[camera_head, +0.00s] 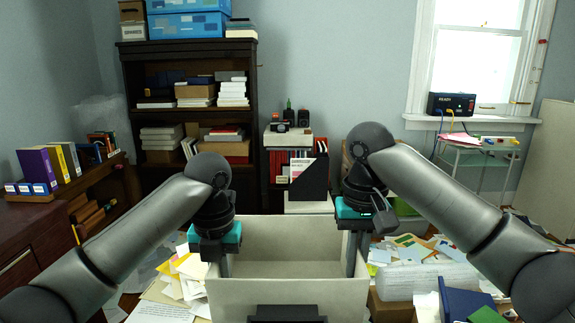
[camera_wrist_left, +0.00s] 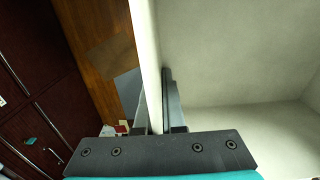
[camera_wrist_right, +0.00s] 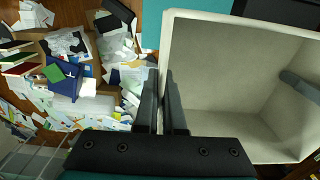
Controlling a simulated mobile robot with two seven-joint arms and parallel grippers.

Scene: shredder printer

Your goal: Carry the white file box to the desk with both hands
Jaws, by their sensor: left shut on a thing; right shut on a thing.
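The white file box (camera_head: 288,297) is open-topped and looks empty. It is upright in front of me at the bottom middle of the head view. My left gripper (camera_head: 224,262) is shut on its left wall, with one finger inside and one outside; that wall also shows in the left wrist view (camera_wrist_left: 148,60). My right gripper (camera_head: 352,252) is shut on its right wall in the same way; the right wrist view shows the box's inside (camera_wrist_right: 225,85) and the fingers astride the rim. The box's underside is hidden.
Papers (camera_head: 180,280) litter the floor on both sides. A dark bookcase (camera_head: 190,120) stands at the back, a wooden desk-like unit (camera_head: 30,235) at the left. A small side table (camera_head: 478,150) stands by the window.

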